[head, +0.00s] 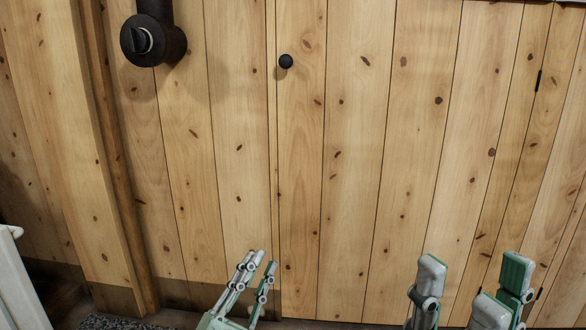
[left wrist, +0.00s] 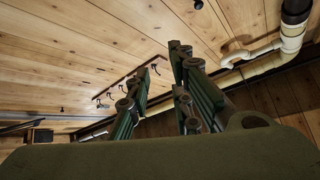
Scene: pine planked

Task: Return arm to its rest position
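My left gripper (head: 264,262) reaches up from the bottom centre of the head view, in front of the pine wall. In the left wrist view its two green-grey fingers (left wrist: 158,62) stand apart with nothing between them. My right gripper (head: 472,272) is at the bottom right of the head view, cut off by the lower edge. Its fingers are spread wide and I see nothing held between them. The rest of both arms is out of the head view.
A pine plank wall (head: 350,150) with a door fills the head view. A black round knob (head: 286,61) and a black pipe fitting (head: 153,40) are on it. A white object (head: 22,280) stands at lower left. The left wrist view shows a hook rail (left wrist: 125,83) and a pale pipe (left wrist: 265,48).

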